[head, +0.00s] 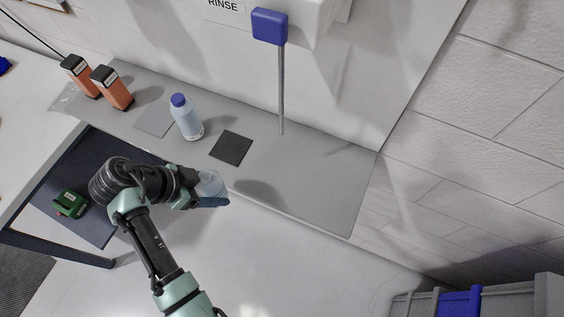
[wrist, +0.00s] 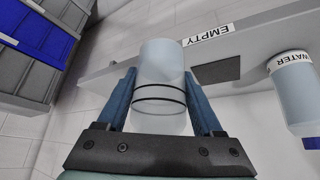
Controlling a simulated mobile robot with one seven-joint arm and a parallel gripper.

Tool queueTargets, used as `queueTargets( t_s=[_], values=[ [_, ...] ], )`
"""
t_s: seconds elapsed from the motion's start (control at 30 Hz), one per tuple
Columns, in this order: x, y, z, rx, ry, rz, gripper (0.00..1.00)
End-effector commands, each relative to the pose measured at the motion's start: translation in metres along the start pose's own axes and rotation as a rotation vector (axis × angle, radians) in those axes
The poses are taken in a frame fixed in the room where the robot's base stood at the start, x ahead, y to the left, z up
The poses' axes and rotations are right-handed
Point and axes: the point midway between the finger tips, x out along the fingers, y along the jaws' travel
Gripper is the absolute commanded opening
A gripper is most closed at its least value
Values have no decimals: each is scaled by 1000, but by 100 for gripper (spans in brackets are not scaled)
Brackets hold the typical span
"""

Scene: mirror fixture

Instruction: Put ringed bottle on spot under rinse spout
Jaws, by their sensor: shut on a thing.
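The ringed bottle (wrist: 159,85) is pale and translucent, with thin dark rings around it, in the wrist view. My gripper (wrist: 165,100) is shut on it, one blue finger on each side. In the head view the bottle (head: 210,186) is held just beyond the front edge of the grey counter, left of centre; my gripper (head: 200,188) partly covers it. The rinse spout (head: 269,27) has a blue head below the RINSE sign, and a thin grey rod runs down from it to the counter. A dark square spot (head: 231,148) lies bare on the counter, left of the rod's foot.
A blue-capped bottle (head: 187,118) stands left of the dark square; its label reads WATER in the wrist view (wrist: 294,90). A lighter square (head: 154,119) and two orange containers (head: 113,88) are farther left. The counter (head: 320,180) is clear at right. Grey bins (head: 510,300) stand lower right.

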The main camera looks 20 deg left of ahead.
Motion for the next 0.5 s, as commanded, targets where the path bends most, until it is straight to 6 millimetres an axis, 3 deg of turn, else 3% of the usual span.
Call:
queueTargets(
  t_s=[0.17, 0.5],
  values=[
    [13, 0, -18, 2, 1, -1, 7],
    [65, -1, -95, 3, 1, -3, 7]
  ],
)
